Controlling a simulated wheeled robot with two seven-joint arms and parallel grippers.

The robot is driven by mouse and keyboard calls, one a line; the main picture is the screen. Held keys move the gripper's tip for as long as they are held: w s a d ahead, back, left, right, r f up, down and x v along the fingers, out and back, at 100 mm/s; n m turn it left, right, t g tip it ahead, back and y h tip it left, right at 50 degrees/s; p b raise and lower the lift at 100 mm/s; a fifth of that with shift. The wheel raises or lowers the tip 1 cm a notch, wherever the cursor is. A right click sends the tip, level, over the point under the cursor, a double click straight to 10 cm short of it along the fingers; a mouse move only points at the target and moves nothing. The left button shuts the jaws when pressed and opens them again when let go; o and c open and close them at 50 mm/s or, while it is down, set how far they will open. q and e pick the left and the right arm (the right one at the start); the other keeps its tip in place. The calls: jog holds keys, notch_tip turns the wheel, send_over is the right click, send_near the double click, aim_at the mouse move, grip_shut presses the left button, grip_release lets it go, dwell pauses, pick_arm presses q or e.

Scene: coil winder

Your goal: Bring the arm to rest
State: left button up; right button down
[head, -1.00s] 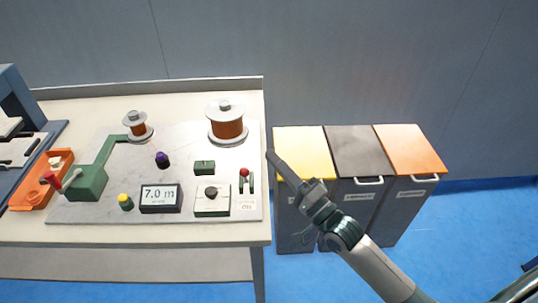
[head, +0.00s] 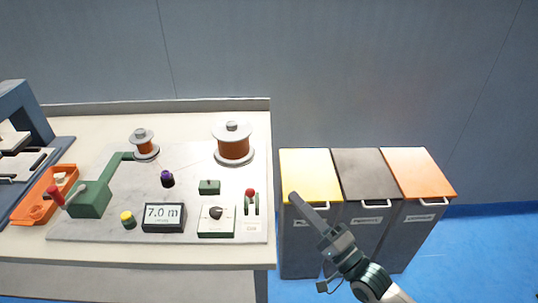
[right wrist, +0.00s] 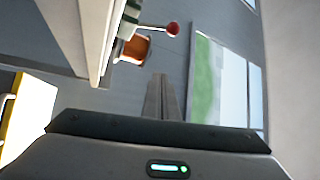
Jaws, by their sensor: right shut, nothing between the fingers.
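My right gripper (head: 294,197) is shut and empty. In the head view it is right of the table's edge, in front of the yellow-lidded bin, with its arm coming in from the lower right. In the right wrist view its closed fingers (right wrist: 162,98) point away from the camera with nothing between them. The coil winder (head: 100,197) stands on the table with a small copper spool (head: 145,147) on its arm. The display (head: 164,217) reads 7.0 m. My left gripper is not in view.
Bins with a yellow lid (head: 310,164), a grey lid (head: 364,175) and an orange lid (head: 417,172) stand right of the table (head: 80,250). A large copper spool (head: 233,147), a red-knobbed lever (head: 250,194) and an orange tray (head: 45,210) are on the table. Blue floor right of the bins is free.

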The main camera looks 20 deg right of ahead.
jog(key=s+d+f+n+g+h, duration=0.1)
jog(key=s+f+n+g+h, duration=0.15)
jog(key=f, duration=1.35)
jog(key=s+f+n+g+h, duration=0.1)
jog(key=f+n+g+h, duration=0.25)
jog(key=f, duration=1.25)
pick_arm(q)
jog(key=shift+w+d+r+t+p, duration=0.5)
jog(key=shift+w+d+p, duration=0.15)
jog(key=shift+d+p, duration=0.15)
pick_arm(e)
jog(key=s+a+f+n+g, duration=0.2)
jog(key=s+f+n+g, duration=0.1)
jog(key=s+f, duration=0.7)
jog(key=s+a+f+n+g+h, duration=0.1)
jog(key=s+f+g, duration=0.4)
jog(key=s+f, duration=0.6)
notch_tip(320, 180, down, 3)
jog(key=a+n, duration=0.1)
jog(key=n, duration=0.1)
jog(key=shift+a+f+n+h, duration=0.2)
jog(key=shift+n+h, duration=0.1)
jog(key=shift+n, duration=0.1)
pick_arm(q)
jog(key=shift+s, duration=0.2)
